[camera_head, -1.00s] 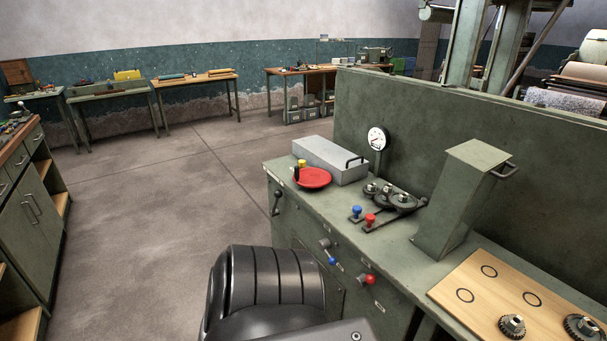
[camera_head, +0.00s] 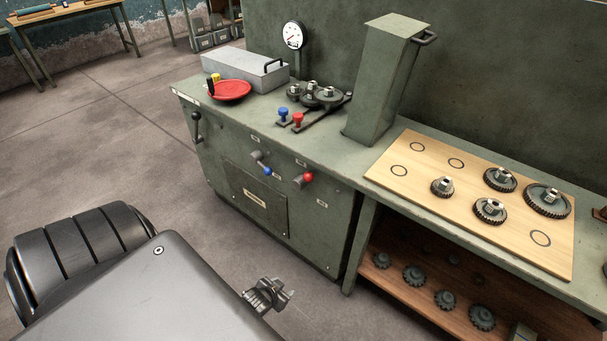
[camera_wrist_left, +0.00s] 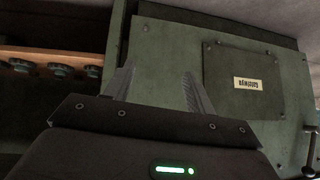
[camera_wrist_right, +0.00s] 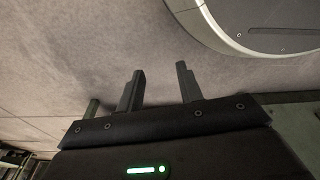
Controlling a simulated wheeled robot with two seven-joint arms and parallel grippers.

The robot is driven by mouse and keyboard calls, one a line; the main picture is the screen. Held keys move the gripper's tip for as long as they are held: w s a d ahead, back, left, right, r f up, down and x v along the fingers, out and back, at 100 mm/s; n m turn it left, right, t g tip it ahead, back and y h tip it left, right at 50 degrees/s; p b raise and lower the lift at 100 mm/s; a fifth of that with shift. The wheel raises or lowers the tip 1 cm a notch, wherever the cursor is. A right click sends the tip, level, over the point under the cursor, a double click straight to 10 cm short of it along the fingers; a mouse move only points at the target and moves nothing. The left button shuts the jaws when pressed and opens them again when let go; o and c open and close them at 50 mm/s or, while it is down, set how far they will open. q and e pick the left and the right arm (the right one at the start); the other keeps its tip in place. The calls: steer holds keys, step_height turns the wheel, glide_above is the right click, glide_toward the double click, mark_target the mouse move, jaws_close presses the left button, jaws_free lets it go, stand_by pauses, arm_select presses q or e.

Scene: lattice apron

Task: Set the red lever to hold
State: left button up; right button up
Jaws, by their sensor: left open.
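The red lever (camera_head: 308,178) is on the front of the green cabinet, a short grey arm with a red ball end. Small plates around it are too small to read. A blue-ended lever (camera_head: 266,171) sits just left of it. My left gripper (camera_head: 272,294) is in front of the cabinet, below and apart from the red lever. In the left wrist view my left gripper (camera_wrist_left: 159,80) is open and empty, facing the cabinet's lower panel; the red lever does not show there. My right gripper (camera_wrist_right: 160,80) is open and empty over bare floor, out of the head view.
On the cabinet top are a red dish (camera_head: 230,91), a grey box (camera_head: 245,70), a gauge (camera_head: 293,36) and red (camera_head: 298,119) and blue (camera_head: 282,113) knobs. A black handle (camera_head: 197,125) is on the left side. A wooden board (camera_head: 420,195) with gears lies right. Floor at left is clear.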

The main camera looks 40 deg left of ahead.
arm_select(q)
steer(key=w+a+r+n+t+y+b, duration=0.1)
steer(key=w+a+r+t+b, duration=0.4)
steer(key=w+r, duration=0.55)
steer(key=n+t+y+b, duration=0.1)
steer(key=t+b, duration=0.3)
steer(key=b, duration=0.1)
glide_toward(306, 181)
steer(key=w, duration=0.3)
steer(key=w+a, duration=0.1)
steer(key=w, duration=0.1)
steer(key=w+a+b, duration=0.1)
steer(key=w, duration=0.2)
steer(key=shift+w+f, duration=0.3)
steer(key=shift+w, duration=0.45)
arm_select(e)
steer(key=w+r+t, duration=0.1)
steer(key=w+r, duration=0.6)
steer(key=r, duration=0.2)
steer(key=shift+w+a+r, duration=0.2)
steer(key=shift+a+r, duration=0.2)
steer(key=shift+a, duration=0.05)
arm_select(q)
jaws_close()
arm_select(e)
steer(key=shift+s+f, duration=0.15)
